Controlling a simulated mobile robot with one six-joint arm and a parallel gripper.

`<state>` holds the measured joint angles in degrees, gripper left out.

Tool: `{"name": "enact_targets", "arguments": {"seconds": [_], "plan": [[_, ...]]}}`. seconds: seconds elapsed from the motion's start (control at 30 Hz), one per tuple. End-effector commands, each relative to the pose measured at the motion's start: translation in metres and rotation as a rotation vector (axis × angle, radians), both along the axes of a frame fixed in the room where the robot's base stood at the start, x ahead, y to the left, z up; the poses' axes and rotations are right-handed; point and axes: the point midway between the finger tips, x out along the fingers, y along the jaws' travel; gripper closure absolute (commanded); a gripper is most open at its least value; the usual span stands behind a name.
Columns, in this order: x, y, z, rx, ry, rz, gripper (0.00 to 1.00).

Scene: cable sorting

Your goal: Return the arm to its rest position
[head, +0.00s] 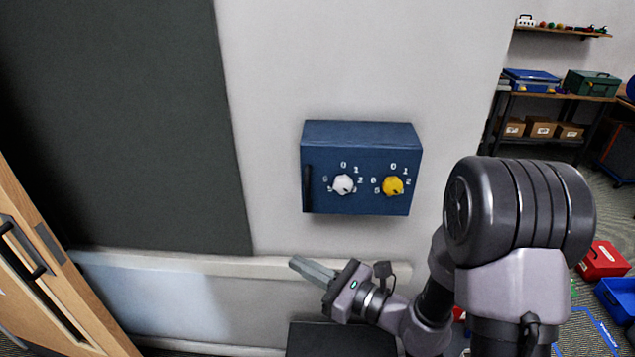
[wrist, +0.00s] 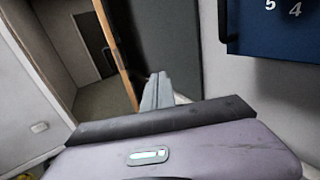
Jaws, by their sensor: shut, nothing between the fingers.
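My gripper (head: 301,270) is shut and empty, pointing left in the head view, below the blue box on the wall. In the wrist view its closed fingers (wrist: 157,90) point toward a doorway, touching nothing that I can see. My arm (head: 430,305) reaches in from the lower right, folded low in front of the wall.
A blue box (head: 358,140) with a white knob (head: 343,185) and a yellow knob (head: 393,186) is on the wall. A wooden door (head: 50,270) stands at the left. Shelves (head: 560,96) and a red box (head: 602,260) are at the right.

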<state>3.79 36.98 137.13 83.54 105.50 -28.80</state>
Motion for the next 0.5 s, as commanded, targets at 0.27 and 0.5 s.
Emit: {"name": "enact_targets", "arguments": {"seconds": [0.27,0.5], "plan": [[-0.160,0.021,0.041,-0.557,-0.398,0.633,1.00],[-0.209,-0.101,0.020,-1.496,-0.815,0.851,1.00]]}}
